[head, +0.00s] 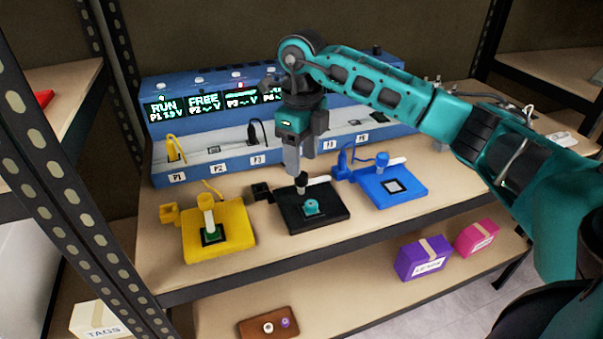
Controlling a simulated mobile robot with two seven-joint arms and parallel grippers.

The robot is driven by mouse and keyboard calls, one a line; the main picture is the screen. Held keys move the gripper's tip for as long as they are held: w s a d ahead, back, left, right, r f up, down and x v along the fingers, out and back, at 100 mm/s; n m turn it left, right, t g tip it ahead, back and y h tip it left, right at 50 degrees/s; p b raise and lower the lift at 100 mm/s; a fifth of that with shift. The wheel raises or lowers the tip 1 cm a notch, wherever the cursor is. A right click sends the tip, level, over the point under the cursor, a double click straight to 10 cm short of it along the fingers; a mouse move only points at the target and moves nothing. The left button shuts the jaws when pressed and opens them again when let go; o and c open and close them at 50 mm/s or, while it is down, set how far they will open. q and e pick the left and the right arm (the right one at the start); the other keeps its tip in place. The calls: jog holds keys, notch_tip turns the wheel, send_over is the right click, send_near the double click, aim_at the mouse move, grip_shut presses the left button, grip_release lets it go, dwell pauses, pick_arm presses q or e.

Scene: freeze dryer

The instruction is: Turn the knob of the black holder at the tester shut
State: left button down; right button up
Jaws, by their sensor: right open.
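The black holder (333,207) lies flat on the shelf between a yellow and a blue holder. A small teal piece (311,207) sits in its middle. Its dark knob (302,180) stands at the rear edge, and a white bar (318,180) points right from the knob, clear of the teal piece. My right gripper (292,168) is open and points down, its fingertips just above or beside the knob. Whether the fingers touch the knob cannot be told. The tester (210,84) is a blue box behind, with lit displays and ports. My left gripper is not in view.
The yellow holder (240,222) has its white bar over its middle. The blue holder (410,188) has its bar pointing right. Cables run to the tester ports. Metal rack posts (70,170) stand at the left. Purple (423,258) and pink boxes (477,238) sit on the lower shelf.

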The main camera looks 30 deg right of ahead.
aim_at(302, 174)
jog(key=shift+f, duration=2.1)
jog(key=shift+c, duration=0.3)
grip_shut()
